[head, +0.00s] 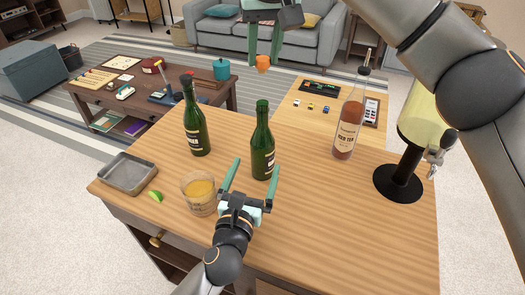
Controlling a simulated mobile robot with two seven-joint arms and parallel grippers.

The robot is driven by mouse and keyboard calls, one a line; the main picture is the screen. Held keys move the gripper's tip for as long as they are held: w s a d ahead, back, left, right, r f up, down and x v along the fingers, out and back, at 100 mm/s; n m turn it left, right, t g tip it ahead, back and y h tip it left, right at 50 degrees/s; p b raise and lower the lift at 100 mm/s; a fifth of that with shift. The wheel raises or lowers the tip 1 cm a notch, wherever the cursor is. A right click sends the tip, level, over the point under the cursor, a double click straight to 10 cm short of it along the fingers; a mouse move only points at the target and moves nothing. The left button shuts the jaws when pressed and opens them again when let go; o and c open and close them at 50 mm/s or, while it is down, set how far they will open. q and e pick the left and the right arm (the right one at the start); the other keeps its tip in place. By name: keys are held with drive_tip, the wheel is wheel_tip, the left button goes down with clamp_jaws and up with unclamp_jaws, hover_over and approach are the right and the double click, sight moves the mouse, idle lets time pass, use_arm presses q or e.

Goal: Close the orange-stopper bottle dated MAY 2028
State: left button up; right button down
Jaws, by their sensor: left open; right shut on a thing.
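My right gripper (263,64) is shut on an orange stopper (263,62), held in the air above and behind the middle green bottle. The middle green bottle (262,140) stands upright on the wooden counter, with no stopper in its mouth and a dark label low on its body. My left gripper (256,166) is open, its two fingers on either side of this bottle's lower part; whether they touch it I cannot tell. Another green bottle (196,128) with a dark top stands to the left. No date is readable on any label.
On the counter (320,215) stand a metal tray (113,188), a lime wedge (155,196), a glass of amber drink (200,204), a pinkish bottle (347,135) with a dark top, and a drink dispenser (398,185) at right. The front middle-right is clear.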

sight(265, 141)
use_arm(q)
drive_tip(key=x, duration=1)
drive_tip(key=shift+w+d, duration=0.1)
drive_tip(key=shift+w, duration=0.15)
drive_tip(key=shift+c, duration=0.2)
clamp_jaws()
idle(0.4)
